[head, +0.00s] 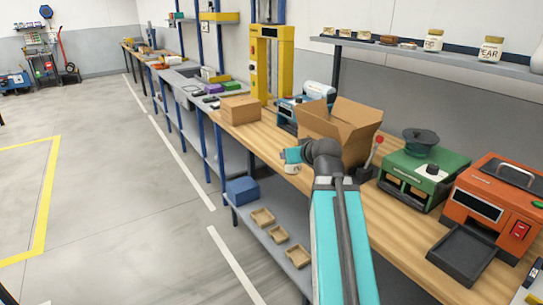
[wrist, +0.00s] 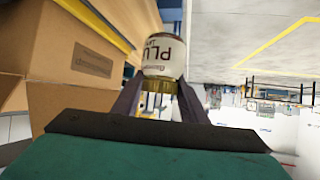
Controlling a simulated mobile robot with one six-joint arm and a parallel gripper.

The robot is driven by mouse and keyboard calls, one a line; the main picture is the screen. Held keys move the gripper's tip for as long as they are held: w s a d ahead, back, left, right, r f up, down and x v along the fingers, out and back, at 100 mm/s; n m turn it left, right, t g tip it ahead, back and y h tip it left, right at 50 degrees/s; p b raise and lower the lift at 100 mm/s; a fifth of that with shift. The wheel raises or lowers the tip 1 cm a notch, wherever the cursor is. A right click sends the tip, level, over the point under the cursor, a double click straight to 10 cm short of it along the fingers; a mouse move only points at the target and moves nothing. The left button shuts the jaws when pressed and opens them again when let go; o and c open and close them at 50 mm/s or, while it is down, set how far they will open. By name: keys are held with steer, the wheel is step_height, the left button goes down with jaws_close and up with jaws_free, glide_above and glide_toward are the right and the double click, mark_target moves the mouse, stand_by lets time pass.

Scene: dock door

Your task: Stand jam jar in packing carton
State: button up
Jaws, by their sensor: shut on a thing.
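The jam jar (wrist: 166,53) has a white label with the letters "PLU" and a gold lid. My gripper (wrist: 160,88) is shut on it at the lid end. In the head view my gripper (head: 292,158) is by the bench's front edge, and the small pale jar (head: 291,169) shows just below it. The open packing carton (head: 325,125), brown with raised flaps, stands on the bench right of the gripper; its inside is mostly hidden. The carton (wrist: 75,50) fills the left of the wrist view, beside the jar and apart from it.
A closed brown box (head: 240,109) stands on the bench to the left. A green machine (head: 415,180) and an orange machine (head: 490,205) stand to the right. Several jars, one labelled "PEAR" (head: 491,49), stand on the wall shelf (head: 430,50). The floor (head: 130,200) left of the bench is clear.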

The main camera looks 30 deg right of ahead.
steer(key=s+d+b, duration=0.5)
steer(key=s+d, duration=1.4)
steer(key=s, duration=0.3)
steer(key=shift+d+f+m+h, duration=0.2)
steer(key=shift+m+h, duration=0.2)
steer(key=shift+w+a, duration=0.1)
steer(key=shift+w, duration=0.05)
